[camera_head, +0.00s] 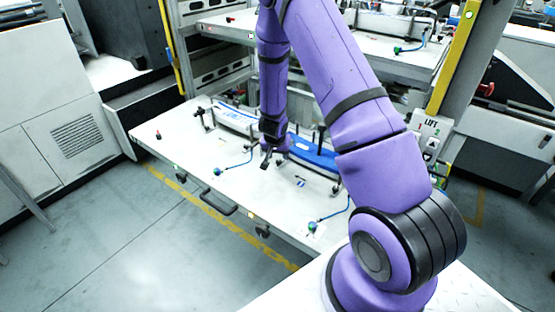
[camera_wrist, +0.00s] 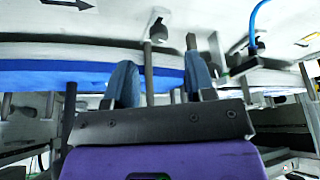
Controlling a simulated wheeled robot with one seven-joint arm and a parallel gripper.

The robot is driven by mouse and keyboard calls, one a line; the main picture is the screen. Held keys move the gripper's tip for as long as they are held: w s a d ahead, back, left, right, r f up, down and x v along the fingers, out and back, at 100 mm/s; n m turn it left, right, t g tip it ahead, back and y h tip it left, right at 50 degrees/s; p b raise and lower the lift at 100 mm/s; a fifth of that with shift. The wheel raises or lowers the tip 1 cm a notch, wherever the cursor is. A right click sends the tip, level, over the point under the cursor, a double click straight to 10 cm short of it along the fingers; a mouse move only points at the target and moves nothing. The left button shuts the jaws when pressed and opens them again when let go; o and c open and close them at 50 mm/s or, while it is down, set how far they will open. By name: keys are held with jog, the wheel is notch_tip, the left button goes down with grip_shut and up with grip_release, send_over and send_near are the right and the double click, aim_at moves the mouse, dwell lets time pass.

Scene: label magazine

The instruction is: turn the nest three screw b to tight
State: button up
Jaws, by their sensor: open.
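My gripper (camera_head: 267,158) is low over the white pulled-out shelf, at the blue label stack (camera_head: 315,154). In the wrist view my gripper (camera_wrist: 158,72) has its two fingers apart, with a thin grey post (camera_wrist: 148,70) showing between them. A dark rounded knob (camera_wrist: 158,32) on a pale bracket shows just beyond the fingertips, apart from them. A second dark knob (camera_wrist: 256,44) stands to the right by a blue cable. I cannot tell which is screw b of nest three. No screw is held. My arm hides part of the shelf in the head view.
The shelf (camera_head: 180,150) carries another blue-and-white stack (camera_head: 235,117), upright posts, and blue cables with small green-blue ends (camera_head: 312,226). A handle (camera_head: 213,203) sits on its front edge. An upper shelf (camera_head: 390,62) and yellow post (camera_head: 455,55) stand behind. The floor in front is clear.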

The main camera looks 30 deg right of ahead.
aim_at(279, 160)
jog(key=shift+x, duration=2.6)
jog(key=c, duration=0.9)
